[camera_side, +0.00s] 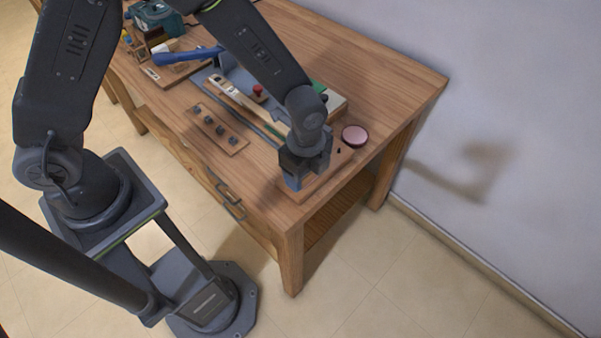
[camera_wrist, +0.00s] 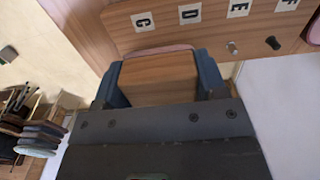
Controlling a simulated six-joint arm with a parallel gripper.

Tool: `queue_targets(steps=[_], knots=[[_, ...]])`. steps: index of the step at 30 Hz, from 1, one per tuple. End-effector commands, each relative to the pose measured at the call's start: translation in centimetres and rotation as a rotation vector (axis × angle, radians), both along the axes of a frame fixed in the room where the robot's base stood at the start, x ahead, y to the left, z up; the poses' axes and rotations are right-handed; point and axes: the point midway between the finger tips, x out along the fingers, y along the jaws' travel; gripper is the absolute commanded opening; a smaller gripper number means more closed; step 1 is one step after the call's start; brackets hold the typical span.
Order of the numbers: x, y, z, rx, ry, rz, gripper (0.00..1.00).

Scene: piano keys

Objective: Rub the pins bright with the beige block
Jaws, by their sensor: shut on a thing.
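My gripper (camera_wrist: 160,82) is shut on a wood-coloured block (camera_wrist: 158,72), with one blue finger on each side. A pink edge (camera_wrist: 162,50) shows along the block's far side. In the side view my gripper (camera_side: 301,172) is low over a wooden board (camera_side: 335,168) at the table's near right end and hides much of it. In the wrist view the board (camera_wrist: 165,30) carries letter tiles C, D, E and F. A pale, shiny pin (camera_wrist: 232,47) is near D and E, and a dark pin (camera_wrist: 272,43) is to its right. Whether the block touches a pin is hidden.
A round pink-topped tin (camera_side: 354,135) stands right of the board. A wooden strip with several grey knobs (camera_side: 217,131) lies left of my gripper. A long instrument-like assembly (camera_side: 235,97) and a blue-handled tool (camera_side: 188,55) lie behind. The table's back right is clear.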

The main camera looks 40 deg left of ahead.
Motion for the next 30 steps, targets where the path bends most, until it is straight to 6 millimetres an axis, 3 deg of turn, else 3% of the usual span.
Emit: queue_targets(steps=[3,15,30], knots=[[1.0,0.0,0.3,0.000,0.001,0.000,0.30],[-2.6,0.0,-0.1,0.001,0.002,-0.002,0.30],[1.9,0.0,0.1,0.000,-0.001,0.000,0.30]])
